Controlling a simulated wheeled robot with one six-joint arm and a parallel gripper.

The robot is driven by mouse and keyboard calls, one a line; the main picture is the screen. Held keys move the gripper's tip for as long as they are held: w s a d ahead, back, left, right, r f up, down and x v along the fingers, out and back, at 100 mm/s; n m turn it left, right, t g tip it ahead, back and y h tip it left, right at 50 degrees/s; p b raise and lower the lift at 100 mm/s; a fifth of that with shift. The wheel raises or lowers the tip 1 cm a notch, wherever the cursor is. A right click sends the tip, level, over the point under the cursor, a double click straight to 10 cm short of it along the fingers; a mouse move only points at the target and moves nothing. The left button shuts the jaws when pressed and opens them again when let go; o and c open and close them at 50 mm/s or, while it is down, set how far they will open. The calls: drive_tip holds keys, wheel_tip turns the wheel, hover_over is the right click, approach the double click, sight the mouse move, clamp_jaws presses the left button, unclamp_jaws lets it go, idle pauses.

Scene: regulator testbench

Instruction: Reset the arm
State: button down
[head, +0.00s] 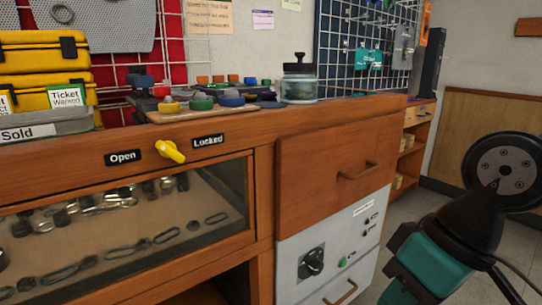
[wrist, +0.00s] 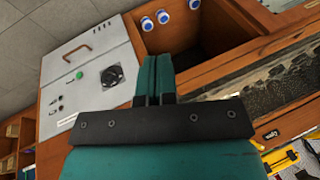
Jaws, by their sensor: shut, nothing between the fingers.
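My arm (head: 470,200) reaches in from the right side of the head view, over the floor beside the wooden workbench (head: 345,122). The teal body of my gripper (wrist: 155,62) shows low in the head view, partly cut off by the bottom edge. In the wrist view its two teal fingers are together with nothing between them. The fingers appear in front of an open compartment of the bench, next to a grey control panel (wrist: 62,100). They do not visibly touch anything.
The panel has a black knob (head: 311,262) and a green button (head: 344,263). A yellow latch (head: 170,151) sits between "Open" and "Locked" labels above a glass-fronted display. A jar (head: 299,84) and yellow cases (head: 42,48) stand on top. Floor between bench and arm is clear.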

drive_tip(key=s+r+p, duration=0.3)
drive_tip(key=r+p, duration=3.5)
drive_tip(key=shift+d+r+n, duration=0.25)
drive_tip(key=shift+r+n, duration=0.05)
drive_tip(key=shift+n, duration=0.1)
